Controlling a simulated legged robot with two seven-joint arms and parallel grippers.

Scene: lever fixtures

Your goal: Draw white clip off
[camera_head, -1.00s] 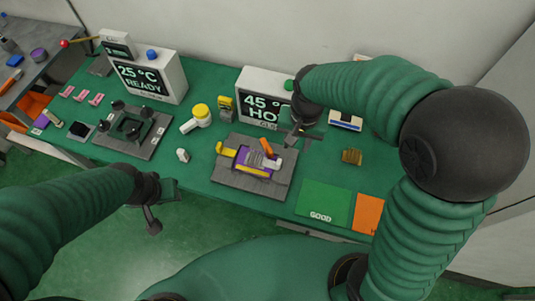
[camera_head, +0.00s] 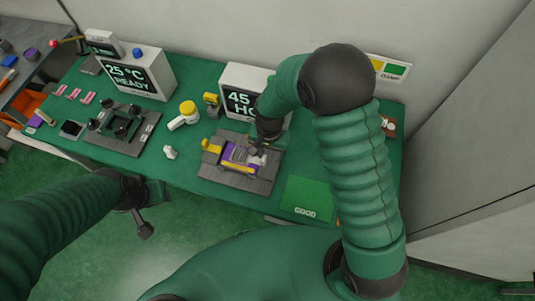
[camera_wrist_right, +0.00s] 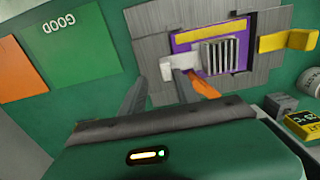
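The white clip (camera_wrist_right: 180,67) sits at the left end of the purple board (camera_wrist_right: 235,60) in the right wrist view; it shows small in the head view (camera_head: 257,160). The board lies in a grey fixture (camera_head: 235,184) with yellow clamps. An orange lever (camera_wrist_right: 205,88) stands beside the clip. My right gripper (camera_wrist_right: 160,92) is open, with nothing between its fingers. One fingertip overlaps the clip's lower edge in the picture; I cannot tell whether they touch. My left gripper (camera_head: 143,212) hangs in front of the table, away from the fixture; its opening is unclear.
A green GOOD mat (camera_head: 306,198) lies right of the fixture, with an orange mat (camera_wrist_right: 20,68) beyond it. A 45 °C display box (camera_head: 240,92) stands behind.

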